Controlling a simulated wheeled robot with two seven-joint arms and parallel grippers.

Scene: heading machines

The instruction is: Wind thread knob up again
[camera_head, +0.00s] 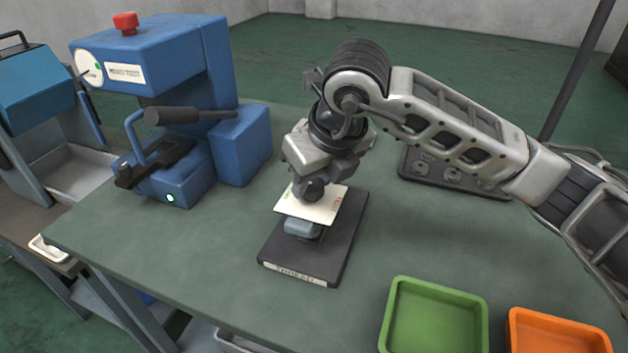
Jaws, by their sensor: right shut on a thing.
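A dark flat stand (345,235) with a label on its front edge, seemingly reading "THREAD" and more, lies on the green table. A small blue-grey block (302,228) sits on it, under a cream plate (318,208) with small red and green marks. My right gripper (311,187) points down just above the plate, at the top of the stand. It is shut on what looks like the dark thread knob; the jaws and wrist hide most of it, so its height and turn cannot be told. My left gripper is out of view.
A blue press-like machine (165,65) with a dark handle, red button and lit green lamp stands at left. A green tray (435,318) and an orange tray (555,335) are at front right. A dark tray with round parts (440,175) lies behind my right arm.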

